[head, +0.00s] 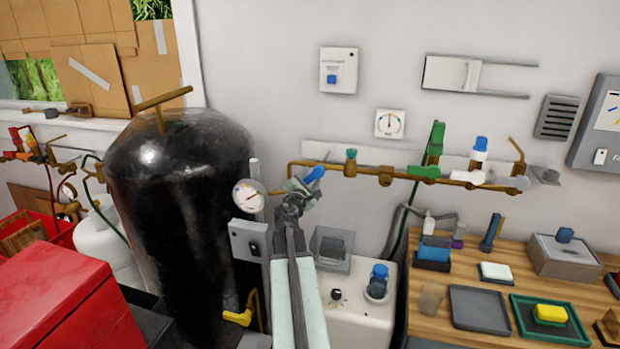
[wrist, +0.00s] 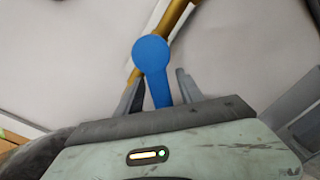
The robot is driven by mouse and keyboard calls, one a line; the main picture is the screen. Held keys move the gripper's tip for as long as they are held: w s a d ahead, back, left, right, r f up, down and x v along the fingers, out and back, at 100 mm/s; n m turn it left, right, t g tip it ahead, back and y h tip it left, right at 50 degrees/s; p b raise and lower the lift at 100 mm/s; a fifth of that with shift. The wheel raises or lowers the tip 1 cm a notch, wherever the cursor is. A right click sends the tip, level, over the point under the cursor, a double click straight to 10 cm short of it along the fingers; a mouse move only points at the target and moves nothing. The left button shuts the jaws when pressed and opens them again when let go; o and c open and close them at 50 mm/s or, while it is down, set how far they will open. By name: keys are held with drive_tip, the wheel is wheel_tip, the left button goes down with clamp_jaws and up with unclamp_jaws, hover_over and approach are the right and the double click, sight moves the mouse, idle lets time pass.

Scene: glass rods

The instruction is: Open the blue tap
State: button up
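The blue tap (head: 315,173) is a blue lever at the left end of the brass wall pipe. Its lower part is hidden behind my gripper (head: 300,190) in the head view. In the wrist view the blue lever (wrist: 152,55), with a round end, stands between the two fingers of my gripper (wrist: 158,90). The fingers are apart, one on each side of the lever, with a gap seen at the right finger. The lever lies nearly in line with the fingers. I cannot tell whether the left finger touches it.
A large black tank (head: 180,200) with a pressure gauge (head: 249,197) stands close to the left. The brass pipe (head: 400,174) carries green and white-blue handles further right. A wooden bench (head: 460,325) with trays is at the right. A red box (head: 60,300) is at front left.

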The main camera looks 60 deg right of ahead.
drive_tip(key=shift+w, duration=0.15)
drive_tip(key=shift+a, duration=0.1)
drive_tip(key=v, duration=0.7)
drive_tip(key=shift+a, duration=0.35)
